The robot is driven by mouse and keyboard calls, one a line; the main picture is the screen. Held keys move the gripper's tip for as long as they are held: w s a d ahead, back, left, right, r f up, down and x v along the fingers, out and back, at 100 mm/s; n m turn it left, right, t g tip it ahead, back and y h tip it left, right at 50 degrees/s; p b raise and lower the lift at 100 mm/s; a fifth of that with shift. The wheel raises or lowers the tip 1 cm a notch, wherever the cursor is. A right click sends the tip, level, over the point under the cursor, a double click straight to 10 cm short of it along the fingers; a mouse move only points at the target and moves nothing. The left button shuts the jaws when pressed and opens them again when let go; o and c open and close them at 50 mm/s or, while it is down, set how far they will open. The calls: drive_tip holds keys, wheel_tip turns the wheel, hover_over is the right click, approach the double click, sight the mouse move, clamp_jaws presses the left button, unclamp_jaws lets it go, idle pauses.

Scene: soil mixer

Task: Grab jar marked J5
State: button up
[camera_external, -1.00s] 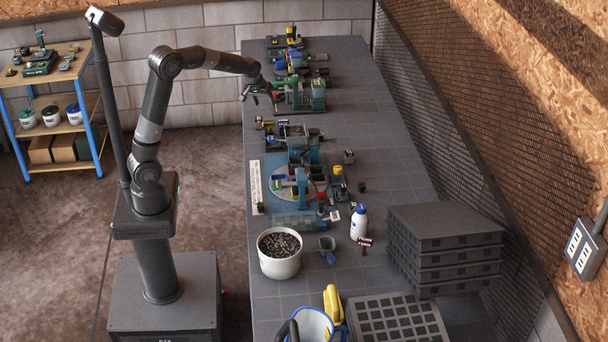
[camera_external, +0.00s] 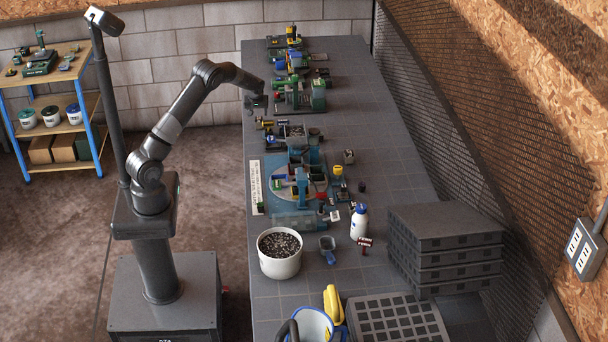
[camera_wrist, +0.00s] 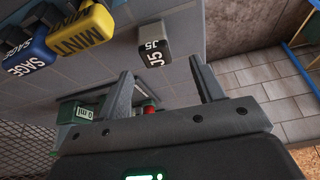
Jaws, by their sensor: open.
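The jar marked J5 (camera_wrist: 153,53) shows in the wrist view as a small dark block-like piece with pale label faces reading J5. It stands on the grey bench top near an edge, beyond the fingertips and roughly between them. My gripper (camera_wrist: 163,80) is open, with nothing between its fingers. In the external view my gripper (camera_external: 257,104) hangs at the left edge of the bench, beside the far machines. I cannot pick out J5 there.
Yellow-and-blue pieces marked MINT (camera_wrist: 82,30) and SAGE (camera_wrist: 22,60) stand left of J5 in the wrist view. A green machine (camera_external: 318,97) stands right of my gripper. A white pot of soil (camera_external: 280,266) is at the near end.

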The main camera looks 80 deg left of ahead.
sight(259, 119)
drive_tip(key=shift+d+x, duration=0.2)
drive_tip(key=shift+x, duration=1.45)
drive_tip(key=shift+d+x, duration=0.2)
drive_tip(key=shift+x, duration=1.45)
drive_tip(key=shift+w+f, duration=0.1)
drive_tip(key=shift+w, duration=0.1)
drive_tip(key=shift+c, duration=0.5)
drive_tip(key=c, duration=1)
